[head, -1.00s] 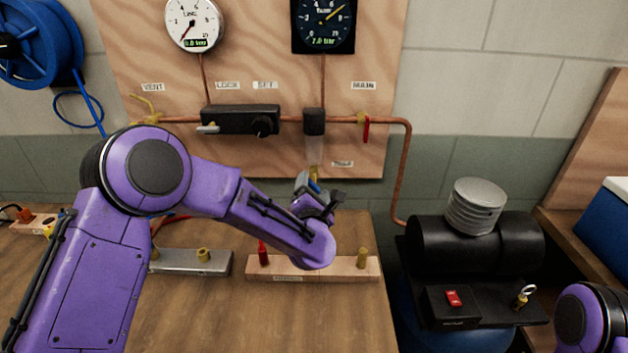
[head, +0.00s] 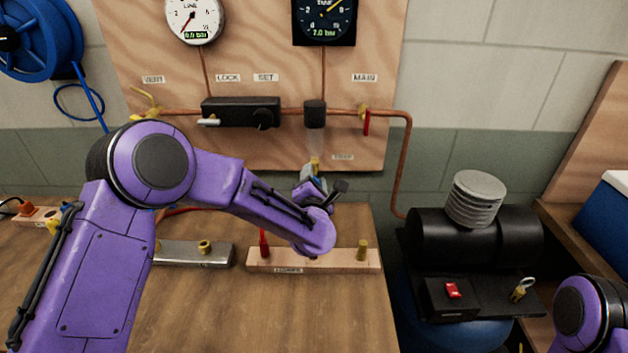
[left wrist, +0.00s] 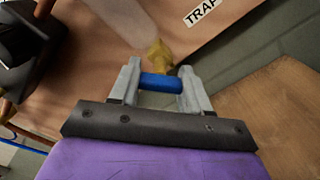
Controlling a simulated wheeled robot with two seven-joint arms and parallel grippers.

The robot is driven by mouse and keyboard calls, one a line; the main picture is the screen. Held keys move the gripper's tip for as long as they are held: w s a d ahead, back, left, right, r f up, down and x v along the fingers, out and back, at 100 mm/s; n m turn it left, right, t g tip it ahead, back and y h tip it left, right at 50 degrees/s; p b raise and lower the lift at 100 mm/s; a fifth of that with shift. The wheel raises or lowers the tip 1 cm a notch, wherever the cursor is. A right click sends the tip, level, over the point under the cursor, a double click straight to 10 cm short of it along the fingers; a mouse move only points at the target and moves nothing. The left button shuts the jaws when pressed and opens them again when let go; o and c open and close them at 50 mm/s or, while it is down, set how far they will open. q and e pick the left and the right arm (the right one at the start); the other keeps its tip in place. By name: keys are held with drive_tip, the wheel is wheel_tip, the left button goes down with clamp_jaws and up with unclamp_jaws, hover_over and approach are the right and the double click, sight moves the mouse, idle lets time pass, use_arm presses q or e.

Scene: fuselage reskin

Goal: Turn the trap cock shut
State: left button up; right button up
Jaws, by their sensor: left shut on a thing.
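The trap cock is a small brass fitting (head: 315,163) under the clear bowl of the trap (head: 314,140) on the plywood panel. In the left wrist view the brass cock (left wrist: 158,53) has a blue handle (left wrist: 161,82) lying crosswise between the two grey fingers. My left gripper (head: 312,178) reaches up to the cock from below and is shut on that blue handle, which also shows in the wrist view between the fingertips (left wrist: 160,84). The fingers partly hide the handle in the head view. My right gripper is out of view.
The panel carries a black lock and set unit (head: 241,112), copper pipe and a red-handled main valve (head: 366,122). Below are a wooden block (head: 330,262) with pegs and a metal block (head: 190,254). A black compressor (head: 475,240) stands right. The front bench is clear.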

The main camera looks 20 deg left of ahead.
use_arm(q)
drive_tip(key=m+b, duration=0.1)
drive_tip(key=m, duration=0.2)
drive_tip(key=shift+m, duration=2.3)
drive_tip(key=o, duration=1.1)
drive_tip(key=shift+c, duration=0.2)
drive_tip(key=shift+b, duration=0.3)
